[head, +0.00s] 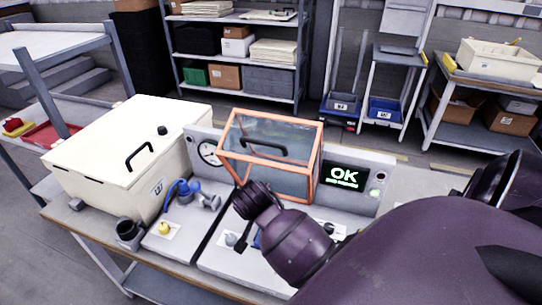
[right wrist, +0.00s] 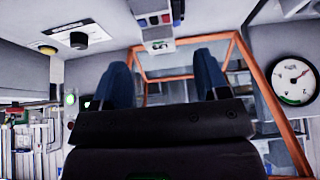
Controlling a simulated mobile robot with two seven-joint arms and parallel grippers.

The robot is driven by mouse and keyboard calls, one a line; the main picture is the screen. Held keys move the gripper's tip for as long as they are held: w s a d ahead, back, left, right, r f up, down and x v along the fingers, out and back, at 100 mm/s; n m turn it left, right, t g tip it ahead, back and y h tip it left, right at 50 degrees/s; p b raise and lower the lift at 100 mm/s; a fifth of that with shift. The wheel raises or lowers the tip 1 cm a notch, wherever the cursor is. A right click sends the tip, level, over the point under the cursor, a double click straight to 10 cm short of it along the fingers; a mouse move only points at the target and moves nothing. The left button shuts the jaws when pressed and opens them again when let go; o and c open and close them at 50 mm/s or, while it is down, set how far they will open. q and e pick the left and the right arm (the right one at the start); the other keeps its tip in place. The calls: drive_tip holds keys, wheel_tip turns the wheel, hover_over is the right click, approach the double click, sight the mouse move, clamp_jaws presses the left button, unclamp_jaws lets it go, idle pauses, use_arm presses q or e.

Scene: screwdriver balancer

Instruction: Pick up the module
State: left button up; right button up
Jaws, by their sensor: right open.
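No part is clearly identifiable as the module. A blue and grey part (head: 190,193) lies on the bench left of the orange-framed clear guard (head: 318,155). My right arm crosses the head view in front of that guard and hides part of the bench; its fingers cannot be made out there. In the right wrist view my right gripper (right wrist: 165,85) is open, its two blue fingers apart with nothing seen gripped between them. The orange frame (right wrist: 290,135) is beyond and around the fingers in that view. My left gripper is not in view.
A cream box with a black handle (head: 110,150) stands at the bench's left. A round gauge (head: 209,152) and a screen reading OK (head: 344,175) flank the guard. A black cup (head: 130,232) and a yellow knob (head: 164,228) are near the front edge. Shelving (head: 240,60) stands behind.

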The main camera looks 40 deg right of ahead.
drive_tip(key=x, duration=0.5)
drive_tip(key=shift+w+d+f, duration=0.1)
drive_tip(key=shift+d+f, duration=0.15)
drive_tip(key=shift+d, duration=0.15)
drive_tip(key=shift+w+d+f+p, duration=0.1)
drive_tip(key=shift+d+f+p, duration=0.05)
drive_tip(key=shift+f+p, duration=0.2)
clamp_jaws()
drive_tip(key=shift+r, duration=0.1)
